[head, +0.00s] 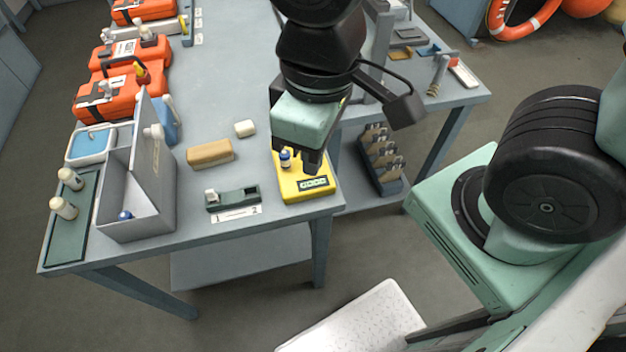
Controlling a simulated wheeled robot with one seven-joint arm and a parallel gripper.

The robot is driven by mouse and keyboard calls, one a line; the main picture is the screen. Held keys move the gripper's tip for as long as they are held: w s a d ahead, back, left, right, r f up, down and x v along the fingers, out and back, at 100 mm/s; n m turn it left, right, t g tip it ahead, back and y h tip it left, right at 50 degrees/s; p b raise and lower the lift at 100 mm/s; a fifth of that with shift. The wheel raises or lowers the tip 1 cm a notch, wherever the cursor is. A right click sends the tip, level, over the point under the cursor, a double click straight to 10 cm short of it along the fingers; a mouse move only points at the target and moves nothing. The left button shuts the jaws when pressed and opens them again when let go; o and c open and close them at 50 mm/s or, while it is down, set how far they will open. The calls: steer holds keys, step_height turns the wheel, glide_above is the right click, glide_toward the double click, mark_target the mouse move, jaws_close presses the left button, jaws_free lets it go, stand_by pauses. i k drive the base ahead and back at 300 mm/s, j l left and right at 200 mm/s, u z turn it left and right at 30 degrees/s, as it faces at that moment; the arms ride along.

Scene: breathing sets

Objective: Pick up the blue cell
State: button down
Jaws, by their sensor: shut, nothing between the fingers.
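A small blue cell with a pale band (285,159) stands upright on the yellow block (291,188) near the table's front right corner. My gripper (313,168) is shut and empty, pointing down over the yellow block, just right of the blue cell. I cannot tell whether a finger touches the cell or the block. Another small blue-ended piece (125,215) lies inside the grey open box (138,232) at the left; most of it is hidden.
A dark green two-slot holder (233,199), labelled 1 and 2, stands left of the yellow block. Behind it lie a tan block (209,153) and a white block (245,129). A green tray (72,232) with white-capped bottles is at the far left. Orange cases (105,95) stand behind.

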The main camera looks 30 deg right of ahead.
mark_target(284, 159)
steer(key=z, duration=0.8)
steer(key=j+z, duration=0.3)
steer(key=z, duration=0.15)
steer(key=k+j+z, duration=0.15)
steer(key=j+z, duration=0.15)
steer(key=z, duration=0.15)
steer(key=k+j+z, duration=0.15)
steer(key=z, duration=0.3)
steer(key=k+j, duration=0.45)
steer(key=j, duration=0.15)
